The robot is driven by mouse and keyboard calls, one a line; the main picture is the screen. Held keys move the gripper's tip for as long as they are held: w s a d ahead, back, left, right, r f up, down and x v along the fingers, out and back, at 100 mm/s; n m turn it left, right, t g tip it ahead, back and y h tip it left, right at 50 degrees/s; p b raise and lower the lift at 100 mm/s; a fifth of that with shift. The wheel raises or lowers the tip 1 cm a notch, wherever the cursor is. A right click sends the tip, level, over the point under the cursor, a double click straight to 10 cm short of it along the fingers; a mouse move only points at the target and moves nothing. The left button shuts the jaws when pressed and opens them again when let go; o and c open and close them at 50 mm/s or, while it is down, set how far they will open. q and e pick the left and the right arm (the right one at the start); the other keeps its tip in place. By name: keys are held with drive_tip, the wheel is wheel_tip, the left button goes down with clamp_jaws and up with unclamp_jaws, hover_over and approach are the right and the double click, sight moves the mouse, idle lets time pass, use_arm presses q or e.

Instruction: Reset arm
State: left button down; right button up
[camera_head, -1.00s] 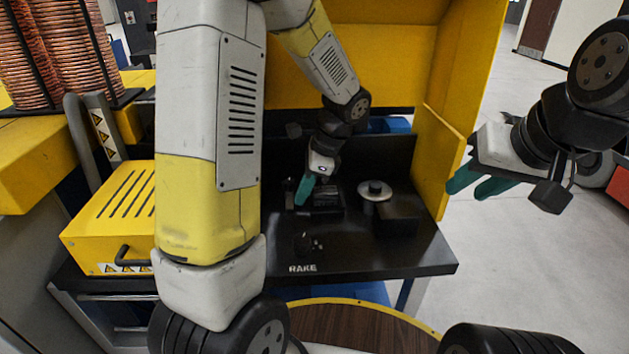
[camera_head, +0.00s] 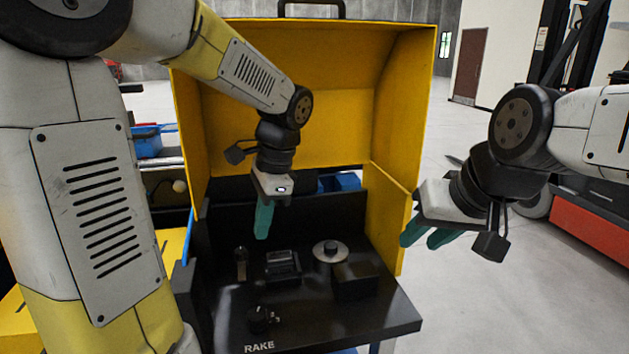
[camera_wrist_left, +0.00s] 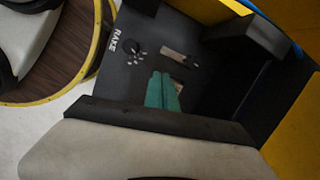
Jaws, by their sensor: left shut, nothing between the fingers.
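My left gripper (camera_head: 264,218) has teal fingers and hangs above the black workbench (camera_head: 350,318), inside the yellow booth. Its fingers are shut together with nothing between them, pointing down. In the left wrist view the teal fingers (camera_wrist_left: 162,90) lie side by side over the dark bench top. My right gripper (camera_head: 428,236) is at the right, outside the booth's right side panel. Its two teal fingers show apart from each other, with no object visible between them.
The bench holds a silver disc-shaped part (camera_head: 330,252), a black block (camera_head: 356,281), a small dark fixture (camera_head: 283,267) and a black knob (camera_head: 262,319). Yellow booth walls (camera_head: 300,100) surround the bench. A blue bin (camera_head: 340,182) sits behind. Open floor lies to the right.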

use_arm(q)
drive_tip(key=s+r+n+t+h, duration=0.4)
drive_tip(key=s+r+n+t, duration=0.1)
drive_tip(key=s+n, duration=0.5)
drive_tip(key=shift+r+n+t+h, duration=0.25)
drive_tip(key=shift+n+t+h, duration=0.15)
drive_tip(key=shift+n+t, duration=0.4)
